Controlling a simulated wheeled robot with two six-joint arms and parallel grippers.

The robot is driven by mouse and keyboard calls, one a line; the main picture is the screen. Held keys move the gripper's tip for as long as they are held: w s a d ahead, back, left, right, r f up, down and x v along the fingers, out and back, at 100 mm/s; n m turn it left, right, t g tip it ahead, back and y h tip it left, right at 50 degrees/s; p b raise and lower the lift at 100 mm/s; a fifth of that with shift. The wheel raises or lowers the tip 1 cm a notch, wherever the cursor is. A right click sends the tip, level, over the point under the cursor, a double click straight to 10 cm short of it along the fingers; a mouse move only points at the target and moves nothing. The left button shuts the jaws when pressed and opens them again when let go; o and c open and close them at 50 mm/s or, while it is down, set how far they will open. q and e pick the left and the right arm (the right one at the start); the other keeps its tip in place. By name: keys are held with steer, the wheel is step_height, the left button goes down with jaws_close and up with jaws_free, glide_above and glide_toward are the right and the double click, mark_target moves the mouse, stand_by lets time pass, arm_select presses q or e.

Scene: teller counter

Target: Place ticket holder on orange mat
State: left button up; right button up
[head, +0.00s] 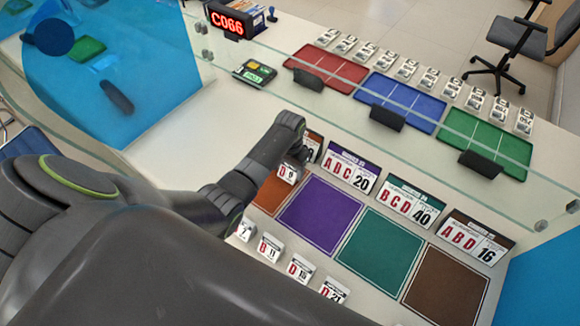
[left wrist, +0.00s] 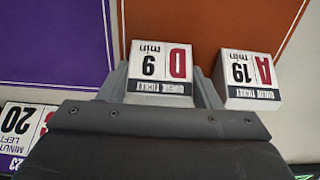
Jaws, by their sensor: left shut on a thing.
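My left gripper (head: 293,160) is shut on a white ticket holder (left wrist: 161,62) marked D, 9 min. That holder also shows in the head view (head: 287,174), over the orange mat (head: 268,196). The orange mat fills much of the left wrist view (left wrist: 205,22). I cannot tell whether the held holder touches it. A second ticket holder (left wrist: 251,72), marked A, 19 min, stands beside my gripper near the mat's edge in the left wrist view; I do not make it out in the head view. My arm hides part of the mat. My right gripper is not in view.
The purple mat (head: 320,215), teal mat (head: 380,247) and brown mat (head: 445,283) are bare. Upright signs stand behind the mats, such as the purple one (head: 350,168). Several ticket holders (head: 300,268) line the front. A glass screen (head: 400,130) stands behind the signs.

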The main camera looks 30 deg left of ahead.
mark_target(290, 167)
arm_select(q)
steer(key=o, duration=1.1)
steer(key=shift+f, duration=0.1)
steer(key=shift+c, duration=0.2)
steer(key=shift+r, duration=0.65)
step_height(290, 167, up, 11)
